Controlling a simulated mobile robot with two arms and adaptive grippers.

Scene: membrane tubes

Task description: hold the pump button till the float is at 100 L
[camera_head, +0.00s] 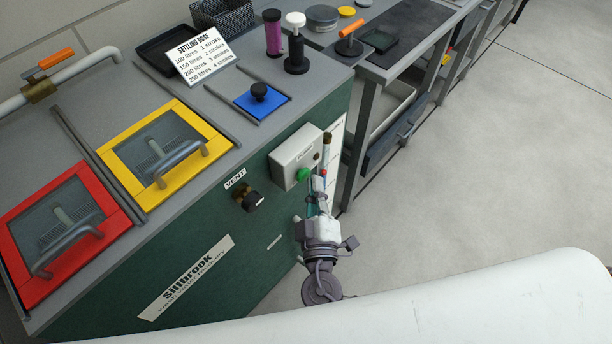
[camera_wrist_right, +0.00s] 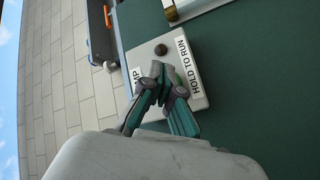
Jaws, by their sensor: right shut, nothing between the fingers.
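The pump box (camera_head: 297,157) is a pale box on the front of the dark green cabinet, with a green button (camera_head: 303,174) and a small dark knob. My right gripper (camera_head: 317,184) is at the box's right side by the button, its fingers shut with nothing between them. In the right wrist view the fingertips (camera_wrist_right: 165,72) are over the box face (camera_wrist_right: 196,99) beside the "HOLD TO RUN" label and mostly hide the button; contact is unclear. A brown-capped upright tube (camera_head: 327,138) stands before a white panel (camera_head: 337,130). A small red spot shows near the fingers; float level is unreadable.
A black vent knob (camera_head: 253,200) is left of the box. On the cabinet top are a yellow hatch (camera_head: 187,187), a red hatch (camera_head: 112,207), a blue plate (camera_head: 272,107) and a settling dose card (camera_head: 203,55). Open floor (camera_head: 480,170) lies to the right.

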